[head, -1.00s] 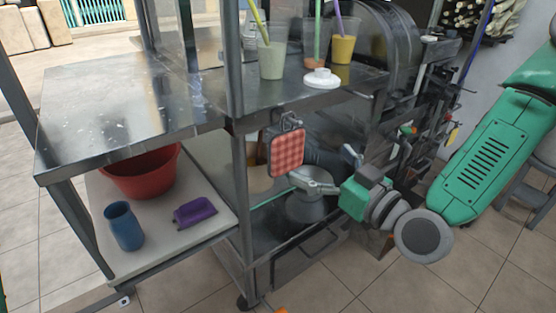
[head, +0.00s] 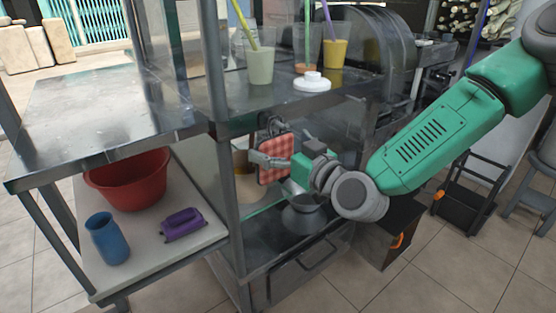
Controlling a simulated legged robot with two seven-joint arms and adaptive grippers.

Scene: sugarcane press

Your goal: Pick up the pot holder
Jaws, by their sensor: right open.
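The pot holder (head: 279,145) is a red-and-white checked square with a dark edge. It hangs from a hook just under the front edge of the metal counter, near the middle of the head view. My right gripper (head: 262,159) comes in from the right and is open. One light finger crosses in front of the pot holder's middle, its tip near the left edge. The other finger is hidden, so I cannot tell whether it is behind the cloth or whether anything touches. My left gripper is not in view.
Cups with drinks and a white lid (head: 312,82) stand on the counter above. A metal post (head: 218,100) rises left of the pot holder. A red basin (head: 128,181), blue cup (head: 107,238) and purple object (head: 182,224) sit on the lower left shelf. A dark funnel-like vessel (head: 302,218) is below.

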